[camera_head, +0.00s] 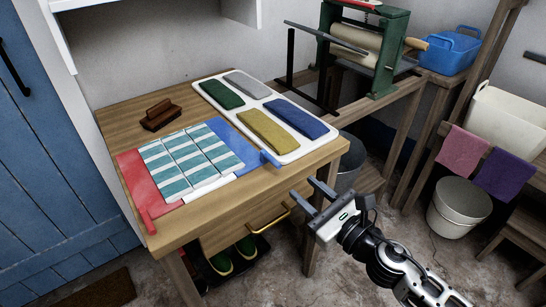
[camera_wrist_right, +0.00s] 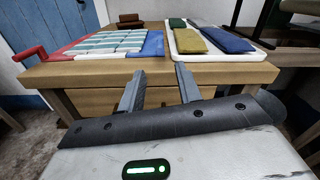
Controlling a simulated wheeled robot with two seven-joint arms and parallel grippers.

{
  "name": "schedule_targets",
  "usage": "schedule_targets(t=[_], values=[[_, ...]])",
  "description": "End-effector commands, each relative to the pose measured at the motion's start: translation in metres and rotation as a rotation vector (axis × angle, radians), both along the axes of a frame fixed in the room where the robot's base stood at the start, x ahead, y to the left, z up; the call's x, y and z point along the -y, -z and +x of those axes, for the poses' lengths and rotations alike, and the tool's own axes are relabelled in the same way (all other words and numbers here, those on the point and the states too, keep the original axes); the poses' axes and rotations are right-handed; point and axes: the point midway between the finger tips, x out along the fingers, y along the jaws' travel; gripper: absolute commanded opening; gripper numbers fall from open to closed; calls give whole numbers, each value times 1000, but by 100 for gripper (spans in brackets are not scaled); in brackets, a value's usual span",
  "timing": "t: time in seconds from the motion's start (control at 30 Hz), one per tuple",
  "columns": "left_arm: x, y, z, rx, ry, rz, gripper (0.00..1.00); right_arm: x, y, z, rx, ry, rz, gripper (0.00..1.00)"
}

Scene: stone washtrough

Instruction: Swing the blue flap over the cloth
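A folding board lies on the wooden table, with a red flap (camera_head: 134,175) on its left and the blue flap (camera_head: 233,137) on its right, lying open and flat. A teal-and-white striped cloth (camera_head: 190,157) is spread over the board and covers part of it. The blue flap has a small blue tab (camera_head: 269,158) at its front right corner. It also shows in the right wrist view (camera_wrist_right: 153,44). My right gripper (camera_head: 305,190) is open and empty, in front of the table's right corner, apart from the blue flap. My left gripper is not in view.
A white tray (camera_head: 286,156) with green, grey, yellow and blue folded cloths lies right of the board. A brown wooden-handled brush (camera_head: 158,114) sits behind it. A drawer with a brass handle (camera_head: 270,217) faces me. A roller mangle (camera_head: 360,45) stands behind right.

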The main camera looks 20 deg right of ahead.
Motion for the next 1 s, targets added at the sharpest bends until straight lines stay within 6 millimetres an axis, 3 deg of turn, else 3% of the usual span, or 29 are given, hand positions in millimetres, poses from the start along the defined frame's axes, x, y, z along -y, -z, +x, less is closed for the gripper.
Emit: schedule_targets(t=[0.2, 0.5, 0.7, 1.0], values=[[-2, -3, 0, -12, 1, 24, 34, -17, -4, 48, 2, 1, 4, 34], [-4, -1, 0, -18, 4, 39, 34, -36, -1, 98, 0, 2, 5, 34], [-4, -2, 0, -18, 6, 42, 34, -41, 0, 112, -2, 1, 4, 34], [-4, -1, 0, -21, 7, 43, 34, -42, 0, 113, -3, 1, 5, 34]])
